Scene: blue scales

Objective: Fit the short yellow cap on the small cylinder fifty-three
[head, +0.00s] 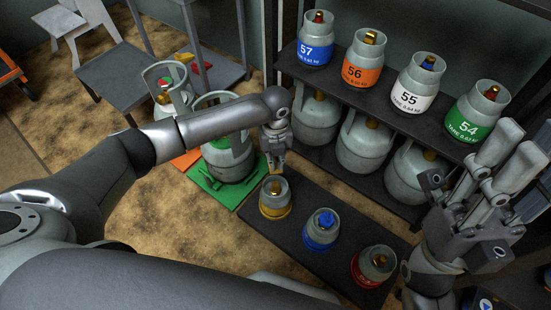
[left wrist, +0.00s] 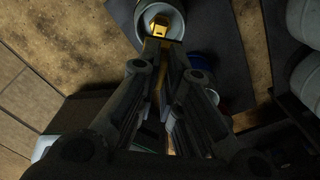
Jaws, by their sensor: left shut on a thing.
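My left gripper (head: 275,158) reaches in from the left and points down above the yellow-banded small cylinder (head: 274,205). It is shut on a small yellow piece (head: 276,168), which I take for the short yellow cap; the fingers hide much of it. The cylinder stands upright on the dark mat, with a brass valve inside its open collar. I cannot read its number. In the left wrist view, the collar (left wrist: 181,57) and valve (left wrist: 158,22) lie just beyond the fingertips. My right gripper (head: 490,190) is raised at the right, away from the cylinder; its fingers overlap in view.
A blue-banded cylinder (head: 320,231) and a red-banded one (head: 374,266) stand on the same dark mat (head: 297,207). The shelf (head: 385,108) behind holds numbered cylinders 57 to 54, with larger ones below. A large cylinder (head: 230,160) stands on a green mat at left.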

